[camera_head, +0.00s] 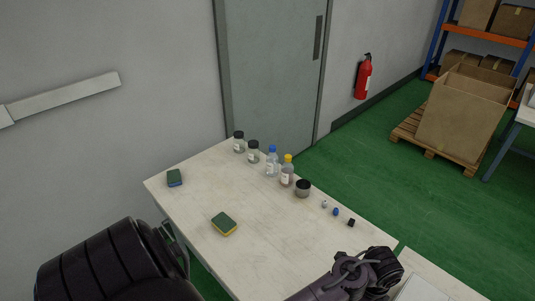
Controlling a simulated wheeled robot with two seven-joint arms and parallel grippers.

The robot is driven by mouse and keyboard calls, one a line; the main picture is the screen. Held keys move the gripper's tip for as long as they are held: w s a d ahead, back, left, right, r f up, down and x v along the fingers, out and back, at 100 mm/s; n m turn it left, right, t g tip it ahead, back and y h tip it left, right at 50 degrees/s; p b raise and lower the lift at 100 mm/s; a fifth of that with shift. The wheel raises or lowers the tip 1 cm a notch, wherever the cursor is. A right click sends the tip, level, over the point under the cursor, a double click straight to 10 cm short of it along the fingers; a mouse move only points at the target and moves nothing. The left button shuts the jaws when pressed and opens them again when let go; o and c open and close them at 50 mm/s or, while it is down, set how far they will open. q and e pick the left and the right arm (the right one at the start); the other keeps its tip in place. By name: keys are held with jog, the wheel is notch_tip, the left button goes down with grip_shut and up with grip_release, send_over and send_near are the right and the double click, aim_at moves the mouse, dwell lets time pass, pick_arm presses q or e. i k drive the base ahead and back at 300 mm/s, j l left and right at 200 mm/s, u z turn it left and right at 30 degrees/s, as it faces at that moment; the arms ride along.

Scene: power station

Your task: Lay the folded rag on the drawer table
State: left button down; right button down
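The long pale table (260,260) stands against the wall and runs from the middle left to the bottom right. No folded rag can be made out, and no drawers show. A black arm part of mine (105,265) fills the lower left and covers the table's near left side. Another dark part of my arms (370,270) reaches over the table at the bottom right. I cannot make out fingertips on either, nor anything held.
On the table are two sponges (224,223) (175,178), several bottles and jars (271,163), a dark cup (303,190) and small caps (336,212). A pale flat item (420,290) is partly cut off at bottom right. Table space right of the near sponge is clear.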

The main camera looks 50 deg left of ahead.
aim_at(282, 242)
jog(key=j, duration=0.95)
jog(key=i+j+u, duration=0.1)
jog(key=j, duration=0.9)
